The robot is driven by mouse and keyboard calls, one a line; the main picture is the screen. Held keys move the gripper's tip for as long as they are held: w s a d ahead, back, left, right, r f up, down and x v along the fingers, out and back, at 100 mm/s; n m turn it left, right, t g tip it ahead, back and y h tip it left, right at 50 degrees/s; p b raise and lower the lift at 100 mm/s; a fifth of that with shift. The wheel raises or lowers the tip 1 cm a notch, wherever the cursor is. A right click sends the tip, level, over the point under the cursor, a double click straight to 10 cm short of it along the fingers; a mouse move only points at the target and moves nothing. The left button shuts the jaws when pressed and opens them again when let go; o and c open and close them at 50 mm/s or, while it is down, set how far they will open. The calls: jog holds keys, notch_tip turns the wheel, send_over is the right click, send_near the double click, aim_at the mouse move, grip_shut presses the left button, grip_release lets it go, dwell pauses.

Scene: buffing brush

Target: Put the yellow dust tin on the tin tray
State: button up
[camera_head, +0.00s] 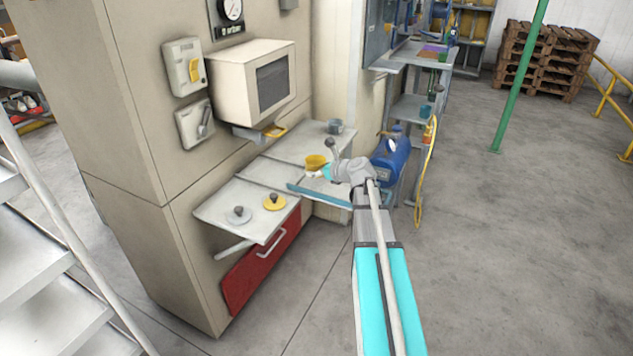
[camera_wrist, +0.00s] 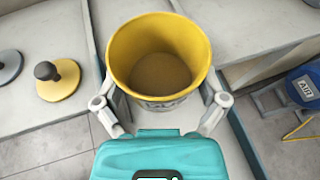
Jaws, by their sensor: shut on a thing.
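The yellow dust tin (camera_head: 316,162) is an open-topped round tin. In the wrist view the yellow tin (camera_wrist: 160,52) shows its empty-looking brown inside and partly hidden lettering at the lower front. My gripper (camera_head: 322,171) is shut on it; in the wrist view the fingers of my gripper (camera_wrist: 161,103) lie on either side of the tin. The tin is upright over the grey bench surface; I cannot tell whether its base touches. Which of the flat grey surfaces is the tin tray I cannot tell; one grey surface (camera_head: 285,150) lies behind the tin.
The left shelf (camera_head: 255,223) holds a grey knobbed disc (camera_head: 238,215) and a yellow knobbed disc (camera_head: 274,203). A grey cup (camera_head: 335,127) stands at the back. A boxy monitor (camera_head: 262,80) overhangs the bench. A blue tank (camera_head: 388,160) stands to the right.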

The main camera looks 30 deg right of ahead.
aim_at(316, 184)
dwell(0.3)
jog(key=shift+w+a+f+b, duration=0.1)
jog(key=shift+w+f+b, duration=0.3)
jog(key=shift+f+b, duration=0.2)
notch_tip(316, 184, down, 3)
jog(key=b, duration=0.3)
jog(key=shift+r, duration=0.1)
jog(key=o, duration=0.9)
jog(key=shift+r, duration=0.15)
jog(key=p+v, duration=0.4)
jog(key=v, duration=0.8)
jog(key=shift+p, duration=0.4)
